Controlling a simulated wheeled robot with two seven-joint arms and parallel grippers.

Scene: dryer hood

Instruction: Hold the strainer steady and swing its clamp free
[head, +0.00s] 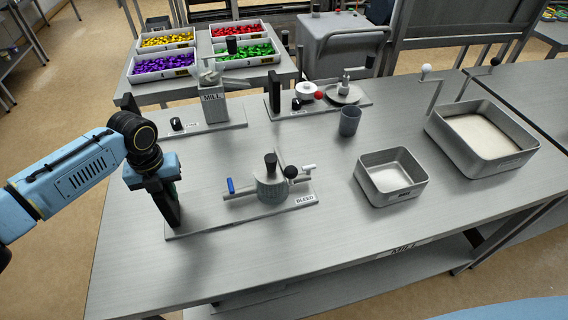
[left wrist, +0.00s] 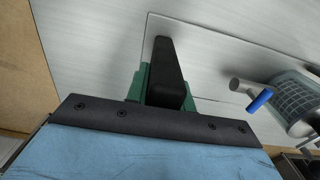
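In the left wrist view the strainer (left wrist: 293,103) is partly cut off at the right. My left gripper (head: 173,217) points down near the plate's left end, apart from the strainer. My right gripper is out of view.
A square metal pan (head: 391,192) and a larger tray of pale powder (head: 432,135) stand to the right. A grey cup (head: 350,121), the MILL device (head: 214,108) and another fixture (head: 275,96) stand behind. The table's front strip is clear.

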